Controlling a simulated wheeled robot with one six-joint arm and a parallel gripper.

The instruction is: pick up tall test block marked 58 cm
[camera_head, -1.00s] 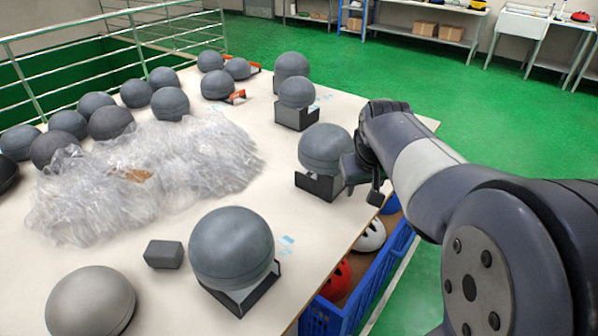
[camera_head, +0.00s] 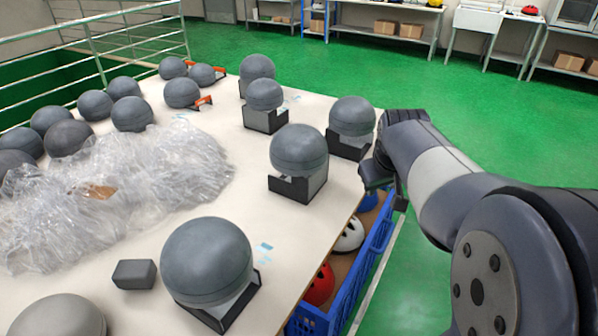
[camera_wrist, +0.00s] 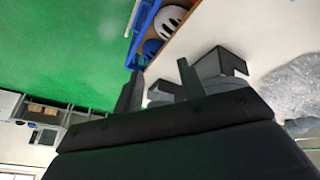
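I cannot read any 58 cm mark in these frames, so I cannot tell which block is the tall one. A small dark grey block (camera_head: 134,274) lies on the table at the front left. Grey domed headforms stand in dark brackets along the right side: a large front one (camera_head: 206,262), a middle one (camera_head: 299,150) and one (camera_head: 352,116) near my gripper. My gripper (camera_head: 384,178) is at the table's right edge, partly hidden by my arm. In the wrist view my gripper (camera_wrist: 160,70) has its fingers apart, with a dark bracket (camera_wrist: 220,64) just right of them.
Crumpled clear plastic wrap (camera_head: 120,185) covers the table's left middle, with several more headforms behind it. A blue crate (camera_head: 345,290) with helmets stands below the right edge. A metal railing (camera_head: 100,45) runs at the back left. Green floor (camera_head: 480,110) is open to the right.

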